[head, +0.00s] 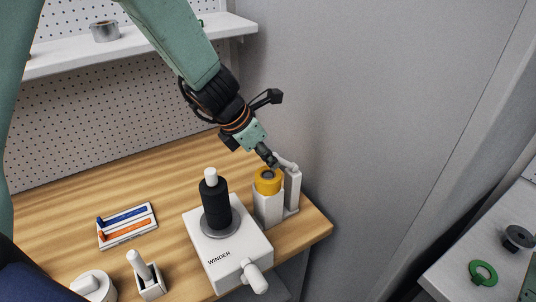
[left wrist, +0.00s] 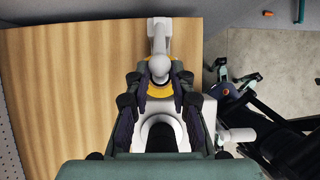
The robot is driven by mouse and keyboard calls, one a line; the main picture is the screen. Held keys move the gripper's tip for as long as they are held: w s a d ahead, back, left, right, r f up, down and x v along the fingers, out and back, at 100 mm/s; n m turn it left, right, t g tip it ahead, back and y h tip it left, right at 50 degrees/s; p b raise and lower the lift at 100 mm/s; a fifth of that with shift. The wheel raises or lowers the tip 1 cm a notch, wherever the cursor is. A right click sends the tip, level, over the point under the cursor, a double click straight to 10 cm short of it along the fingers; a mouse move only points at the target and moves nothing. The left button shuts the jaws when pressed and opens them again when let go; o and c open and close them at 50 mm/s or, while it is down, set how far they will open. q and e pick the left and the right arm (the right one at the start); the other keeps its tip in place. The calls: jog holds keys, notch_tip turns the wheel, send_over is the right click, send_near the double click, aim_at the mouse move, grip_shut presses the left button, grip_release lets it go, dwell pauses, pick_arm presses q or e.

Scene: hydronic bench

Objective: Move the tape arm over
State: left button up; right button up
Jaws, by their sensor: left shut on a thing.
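The white tape arm (head: 287,163) reaches from the top of a white post (head: 292,190) over a yellow roll (head: 268,184) on a white stand. My left gripper (head: 272,161) points down at the arm's free end, above the roll. In the left wrist view its two dark fingers (left wrist: 159,88) are shut on the arm's round white knob (left wrist: 158,67). Part of the yellow roll shows below the knob there. The fingers hide part of the arm's end in the head view.
The white winder (head: 230,250) with a black spool (head: 214,203) and side crank stands just left of the tape stand. A card with blue and orange strips (head: 127,226) lies further left. The grey wall (head: 370,110) is close at right. The bench's back left is clear.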

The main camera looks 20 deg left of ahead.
pick_arm(q)
jog(key=shift+s+a+f+b, duration=0.15)
jog(key=shift+s+f+b, duration=0.2)
jog(key=shift+f+b, duration=0.25)
jog(key=shift+s+a+f, duration=0.15)
jog(key=shift+a+f, duration=0.05)
jog(key=shift+f, duration=0.05)
jog(key=o, duration=0.9)
jog(key=shift+r, duration=0.1)
jog(key=shift+v, duration=6)
